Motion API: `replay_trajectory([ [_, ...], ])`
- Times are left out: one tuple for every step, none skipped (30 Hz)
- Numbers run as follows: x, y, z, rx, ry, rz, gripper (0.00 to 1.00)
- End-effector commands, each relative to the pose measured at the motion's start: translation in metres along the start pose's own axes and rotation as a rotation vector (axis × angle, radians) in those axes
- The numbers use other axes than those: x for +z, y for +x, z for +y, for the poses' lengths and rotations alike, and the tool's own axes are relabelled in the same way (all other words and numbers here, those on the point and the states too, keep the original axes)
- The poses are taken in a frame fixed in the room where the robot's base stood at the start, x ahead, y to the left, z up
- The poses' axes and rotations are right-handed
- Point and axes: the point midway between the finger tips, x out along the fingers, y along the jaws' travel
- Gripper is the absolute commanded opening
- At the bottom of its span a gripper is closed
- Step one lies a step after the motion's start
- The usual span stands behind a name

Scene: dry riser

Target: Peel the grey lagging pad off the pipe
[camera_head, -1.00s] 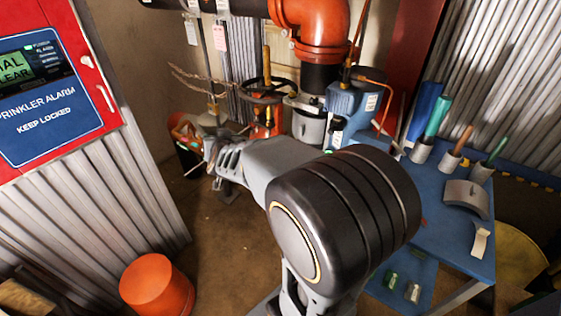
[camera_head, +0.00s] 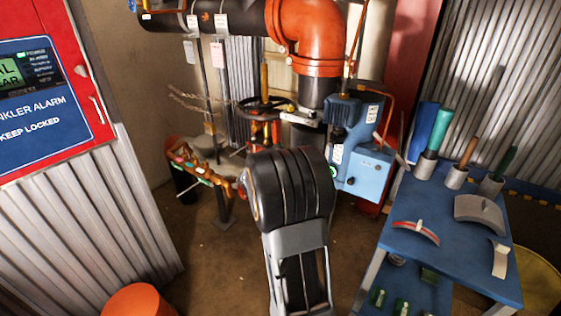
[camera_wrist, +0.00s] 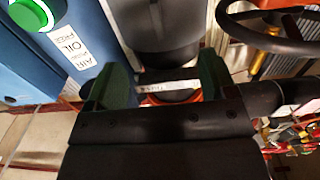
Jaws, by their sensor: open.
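In the wrist view my gripper (camera_wrist: 163,82) is open, its two green-padded fingers apart. Between and beyond them is a dark grey, rounded surface (camera_wrist: 155,28) with a white printed label strip (camera_wrist: 168,86) and an orange-red edge below it. I cannot tell whether this surface is the pad or bare pipe, nor whether the fingers touch it. In the head view the dark vertical pipe (camera_head: 318,92) drops from the orange elbow (camera_head: 305,30), with a pale grey collar (camera_head: 300,117) low on it. My arm hides the gripper and the pipe's lower part there.
A blue pump unit (camera_head: 362,165) stands right of the pipe and a dark handwheel (camera_head: 262,107) left. A blue table (camera_head: 440,245) at right holds a curved grey piece (camera_head: 480,213), a red-marked arched piece (camera_head: 416,232) and tubes. A red alarm cabinet (camera_head: 78,75) is at left.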

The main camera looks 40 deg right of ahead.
Motion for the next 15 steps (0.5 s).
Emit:
replay_trajectory([
  [0.001,0.011,0.001,0.002,-0.001,0.0,0.78],
  [0.001,0.016,0.001,0.002,-0.001,0.0,0.78],
  [0.001,0.022,0.001,0.002,0.0,0.0,0.78],
  [0.001,0.027,0.001,0.002,0.0,0.0,0.78],
  [0.001,0.032,0.0,0.001,0.0,0.0,0.78],
  [0.001,0.037,0.0,0.001,0.0,0.0,0.78],
  [0.001,0.042,0.0,0.001,0.001,0.001,0.78],
  [0.001,0.045,0.001,0.0,0.0,0.0,0.78],
  [0.001,0.05,0.0,0.0,0.0,-0.001,0.78],
  [0.001,0.053,0.0,0.0,0.001,0.0,0.78],
  [0.001,0.056,0.0,0.0,0.001,0.0,0.78],
  [0.0,0.059,0.0,-0.001,0.001,0.0,0.78],
  [0.0,0.062,0.0,-0.001,0.001,0.0,0.78],
  [0.0,0.064,0.0,-0.002,0.001,0.0,0.78],
  [0.001,0.066,-0.001,-0.002,0.0,0.0,0.78],
])
